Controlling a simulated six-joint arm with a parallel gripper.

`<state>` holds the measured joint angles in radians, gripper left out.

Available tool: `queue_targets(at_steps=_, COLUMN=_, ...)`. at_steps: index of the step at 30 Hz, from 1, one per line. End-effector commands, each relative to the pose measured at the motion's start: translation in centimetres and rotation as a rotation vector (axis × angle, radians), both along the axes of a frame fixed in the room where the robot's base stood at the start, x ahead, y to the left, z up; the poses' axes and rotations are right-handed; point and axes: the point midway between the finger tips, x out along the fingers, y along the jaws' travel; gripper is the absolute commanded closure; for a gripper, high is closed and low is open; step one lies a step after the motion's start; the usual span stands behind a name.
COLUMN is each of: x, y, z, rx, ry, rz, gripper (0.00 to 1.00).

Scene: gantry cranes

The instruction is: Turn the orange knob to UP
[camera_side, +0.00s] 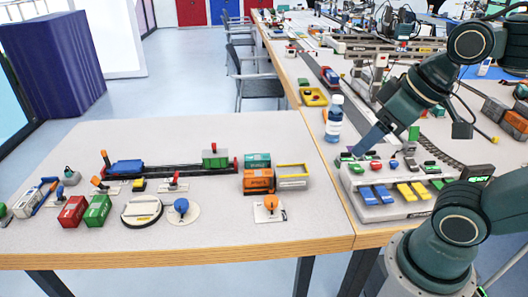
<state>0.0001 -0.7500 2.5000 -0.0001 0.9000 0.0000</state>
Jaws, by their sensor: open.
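An orange knob (271,202) stands on a small white plate (262,214) near the front right of the left table. The markings on its plate are too small to read. My gripper (356,152) is up and to the right of the knob, pointing down at the back left of a control panel (385,207) with several coloured buttons. The gripper is open and well apart from the orange knob. Its fingertips are small here, and I cannot tell whether they touch the panel.
Orange and teal containers (258,181) and a yellow-white frame (292,177) stand just behind the knob. A blue knob (181,205) on a round plate is to its left. A blue bottle (334,120) stands near my gripper. The table front is clear.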

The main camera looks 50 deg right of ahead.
Motion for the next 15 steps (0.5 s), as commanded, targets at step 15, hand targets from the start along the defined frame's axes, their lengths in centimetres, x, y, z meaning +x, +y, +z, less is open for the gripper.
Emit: queue_targets(at_steps=15, x=1.6, y=-0.1, z=0.1, rx=-0.045, ry=0.034, rz=0.082, gripper=0.39)
